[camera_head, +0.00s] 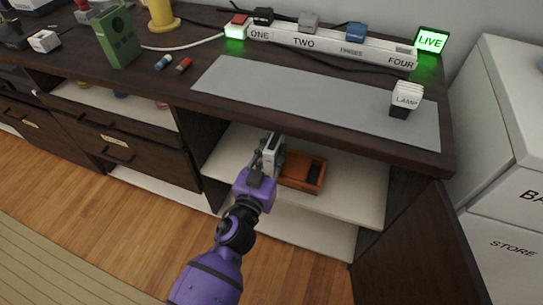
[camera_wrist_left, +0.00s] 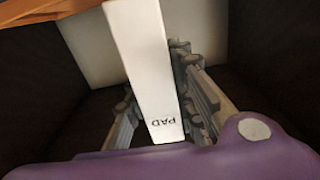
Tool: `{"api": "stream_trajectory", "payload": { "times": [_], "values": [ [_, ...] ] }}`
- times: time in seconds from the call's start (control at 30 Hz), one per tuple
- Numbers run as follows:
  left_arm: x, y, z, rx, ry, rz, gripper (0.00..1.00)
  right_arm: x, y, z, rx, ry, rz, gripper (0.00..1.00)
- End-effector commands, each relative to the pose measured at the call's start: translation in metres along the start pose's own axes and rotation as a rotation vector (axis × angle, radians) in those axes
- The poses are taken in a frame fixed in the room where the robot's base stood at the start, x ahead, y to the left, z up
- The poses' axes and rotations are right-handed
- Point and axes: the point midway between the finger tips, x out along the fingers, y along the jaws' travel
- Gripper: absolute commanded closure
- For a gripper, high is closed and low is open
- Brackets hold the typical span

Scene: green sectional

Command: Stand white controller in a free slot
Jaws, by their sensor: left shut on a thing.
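A white controller (camera_wrist_left: 145,65), a long block marked PAD, stands between the fingers of my left gripper (camera_wrist_left: 160,100) in the left wrist view. In the head view my left gripper (camera_head: 270,152) reaches into the open shelf under the desk, shut on the controller, which is mostly hidden there by the fingers. An orange-brown tray (camera_head: 286,182) with dark recesses lies on the shelf just right of the gripper. An orange edge (camera_wrist_left: 40,12) shows at the top left of the wrist view. My right gripper is out of view.
The white shelf (camera_head: 345,197) is bare to the right of the tray. The desk top's front edge (camera_head: 300,132) overhangs the shelf. On the desk are a power strip (camera_head: 330,47), a grey mat (camera_head: 300,95), a lamp plug (camera_head: 405,98) and a green device (camera_head: 118,38).

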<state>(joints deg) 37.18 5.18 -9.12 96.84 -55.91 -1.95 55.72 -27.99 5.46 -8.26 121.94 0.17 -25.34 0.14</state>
Motion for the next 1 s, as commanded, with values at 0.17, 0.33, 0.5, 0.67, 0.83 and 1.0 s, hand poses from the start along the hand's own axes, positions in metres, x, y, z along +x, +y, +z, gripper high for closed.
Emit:
{"api": "stream_trajectory", "payload": {
  "times": [0.17, 0.33, 0.5, 0.67, 0.83, 1.0],
  "values": [
    [0.011, 0.000, 0.000, 0.000, 0.002, 0.002, 1.00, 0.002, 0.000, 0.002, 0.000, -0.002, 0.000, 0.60],
    [0.022, 0.001, 0.000, 0.000, 0.002, 0.002, 1.00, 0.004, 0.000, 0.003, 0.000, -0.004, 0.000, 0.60],
    [0.032, 0.001, 0.000, 0.001, 0.002, 0.002, 1.00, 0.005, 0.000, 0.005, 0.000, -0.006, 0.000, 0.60],
    [0.042, 0.001, 0.000, 0.000, 0.002, 0.002, 1.00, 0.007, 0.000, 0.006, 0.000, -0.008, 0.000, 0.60],
    [0.041, 0.000, 0.013, -0.001, -0.001, 0.000, 1.00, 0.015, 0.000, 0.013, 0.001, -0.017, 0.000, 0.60],
    [0.041, 0.000, 0.023, -0.002, -0.001, 0.000, 1.00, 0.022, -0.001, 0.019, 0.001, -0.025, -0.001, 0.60]
  ]
}}
